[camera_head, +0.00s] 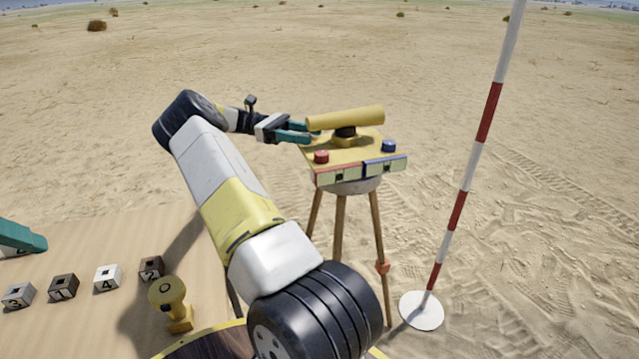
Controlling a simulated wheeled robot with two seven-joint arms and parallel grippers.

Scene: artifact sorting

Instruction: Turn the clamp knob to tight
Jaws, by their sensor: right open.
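A yellow instrument head sits on a wooden tripod (339,232). It carries a yellow tube (345,118), a red knob (321,157) at the front left and a blue knob (388,146) at the front right. Small panels with dark marks are below the knobs. An orange-red fitting (382,267) is on the right tripod leg. I cannot tell which of these is the clamp knob, or its setting. My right gripper (307,132) is open at the head's left side, by the tube's left end; contact is unclear. Only a teal tip of my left gripper (22,238) shows at the left edge.
A sandy-coloured table (75,240) at lower left holds several numbered cubes (107,277) and a yellow knobbed object (170,300). A red and white pole (468,180) stands on a white disc (421,310) right of the tripod. Open sand lies behind.

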